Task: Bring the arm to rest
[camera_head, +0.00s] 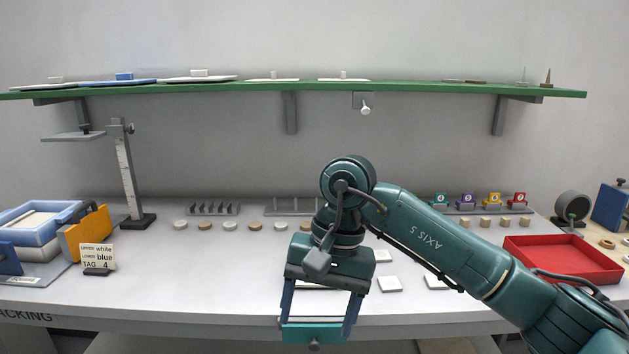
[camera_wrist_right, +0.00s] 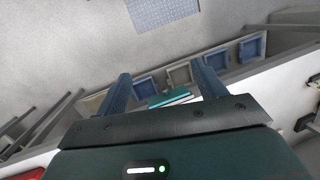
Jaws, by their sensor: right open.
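My right gripper (camera_head: 316,321) is at the front edge of the white table (camera_head: 190,280) in the head view, its two fingers apart and pointing down. A teal bar with a small knob (camera_head: 314,335) shows at the fingertips; I cannot tell whether it touches them. In the right wrist view the gripper (camera_wrist_right: 161,70) is open and nothing is clamped between its fingers. Beyond and below them is a row of blue and beige bins (camera_wrist_right: 145,86), with a teal-and-white item (camera_wrist_right: 172,98) among them. My left gripper is not in view.
A red tray (camera_head: 565,258) stands right of my right arm. Blue bins (camera_head: 35,222) and a tag card (camera_head: 97,258) stand at the left. White tiles (camera_head: 390,284) lie near the gripper. A green shelf (camera_head: 300,87) runs above. The table's left middle is mostly clear.

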